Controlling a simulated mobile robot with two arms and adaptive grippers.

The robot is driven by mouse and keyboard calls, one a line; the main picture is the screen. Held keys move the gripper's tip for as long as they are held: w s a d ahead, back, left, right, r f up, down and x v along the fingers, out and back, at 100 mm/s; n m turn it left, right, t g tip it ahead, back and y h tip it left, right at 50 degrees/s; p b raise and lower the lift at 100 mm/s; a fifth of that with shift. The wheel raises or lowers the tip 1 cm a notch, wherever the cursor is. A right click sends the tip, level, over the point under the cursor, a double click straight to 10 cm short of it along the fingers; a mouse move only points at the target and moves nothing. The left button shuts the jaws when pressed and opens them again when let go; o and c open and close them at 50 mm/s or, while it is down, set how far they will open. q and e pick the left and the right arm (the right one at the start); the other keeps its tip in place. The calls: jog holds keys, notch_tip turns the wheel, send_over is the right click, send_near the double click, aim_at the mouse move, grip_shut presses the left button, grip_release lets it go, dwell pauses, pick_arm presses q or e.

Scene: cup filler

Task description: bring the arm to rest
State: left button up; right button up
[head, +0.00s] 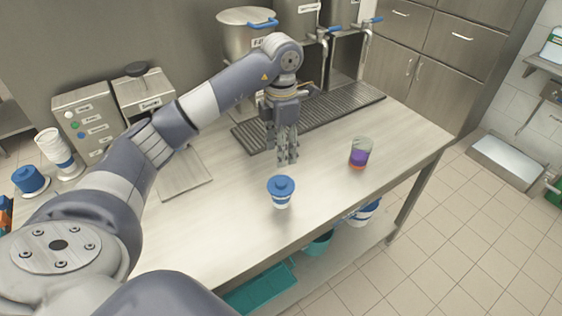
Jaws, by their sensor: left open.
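My left arm reaches in from the left over the steel counter (235,225). My left gripper (288,160) points down above the counter, open and empty. A white cup with a blue lid (281,191) stands upright on the counter in front of the gripper, apart from it. My right gripper is not in the picture.
A clear beaker with purple and orange contents (360,153) stands right of the gripper. A drip grate (340,112) lies under tapped steel urns (247,32) at the back. A button box (88,119), stacked cups (54,148) and blue lids (29,180) stand left.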

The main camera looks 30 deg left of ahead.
pick_arm(q)
jog(key=shift+r, duration=0.75)
